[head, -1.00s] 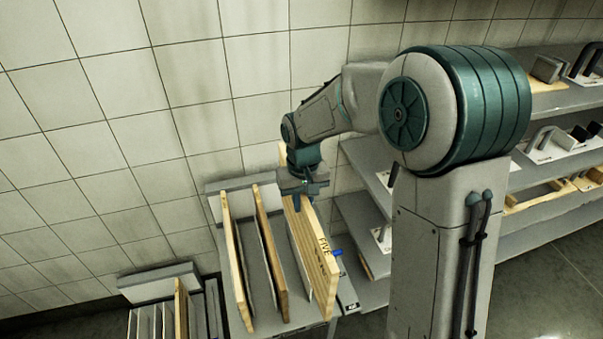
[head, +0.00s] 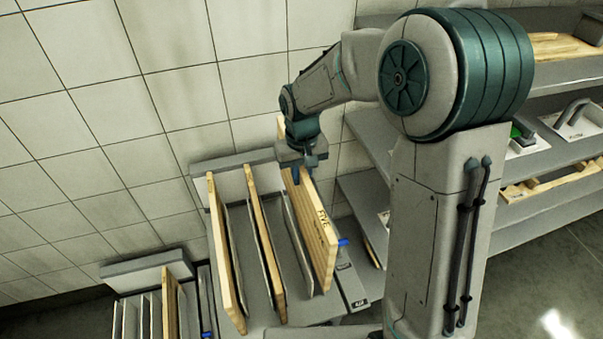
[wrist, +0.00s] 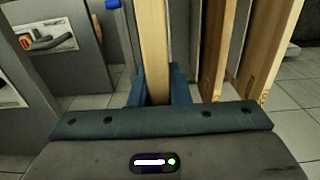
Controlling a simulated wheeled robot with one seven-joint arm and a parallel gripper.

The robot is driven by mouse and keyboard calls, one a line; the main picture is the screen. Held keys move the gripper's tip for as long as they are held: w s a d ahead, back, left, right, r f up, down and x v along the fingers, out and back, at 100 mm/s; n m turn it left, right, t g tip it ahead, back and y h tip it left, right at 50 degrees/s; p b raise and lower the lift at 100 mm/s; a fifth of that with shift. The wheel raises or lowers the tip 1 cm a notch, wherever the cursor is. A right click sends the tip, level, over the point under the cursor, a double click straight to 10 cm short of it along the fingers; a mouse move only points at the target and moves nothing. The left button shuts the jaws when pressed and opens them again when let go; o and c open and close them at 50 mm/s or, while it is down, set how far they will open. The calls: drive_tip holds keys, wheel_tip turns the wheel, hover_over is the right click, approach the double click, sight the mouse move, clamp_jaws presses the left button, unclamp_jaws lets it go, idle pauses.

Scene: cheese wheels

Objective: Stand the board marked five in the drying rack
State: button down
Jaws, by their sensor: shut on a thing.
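The board marked FIVE (head: 311,222) is a pale wooden slab standing on edge at the right side of the drying rack (head: 255,318). My gripper (head: 303,172) is shut on its top edge; in the wrist view the blue fingers (wrist: 160,85) sit on both sides of the board's edge (wrist: 153,40). The rack has grey upright dividers (head: 297,250). Two other boards stand in it, one at the left (head: 226,255) and one in the middle (head: 265,240). Whether the FIVE board's lower edge rests on the rack floor is hidden.
A lower rack (head: 150,272) with boards stands at the left. Grey shelves (head: 545,205) with tools and wooden pieces are at the right. A tiled wall (head: 90,110) is behind. A small blue part (head: 343,242) sits just right of the FIVE board.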

sight(301, 211)
drive_tip(key=shift+f+b, duration=5.45)
drive_tip(key=shift+f, duration=2)
drive_tip(key=c, duration=1.3)
unclamp_jaws()
wheel_tip(301, 211, up, 14)
drive_tip(key=shift+f+p, duration=0.1)
drive_tip(key=shift+p, duration=0.25)
drive_tip(key=s+d+r+m+t+p, duration=0.1)
drive_tip(key=s+d, duration=0.3)
drive_tip(key=s, duration=0.2)
drive_tip(key=s+d+r+m+t+p, duration=0.1)
drive_tip(key=s+d, duration=0.4)
drive_tip(key=s, duration=0.1)
drive_tip(key=s+d+r+m+p, duration=0.1)
drive_tip(key=s+d+r, duration=0.1)
drive_tip(key=s+d, duration=0.3)
drive_tip(key=shift+s+t, duration=0.4)
drive_tip(key=shift+s, duration=0.45)
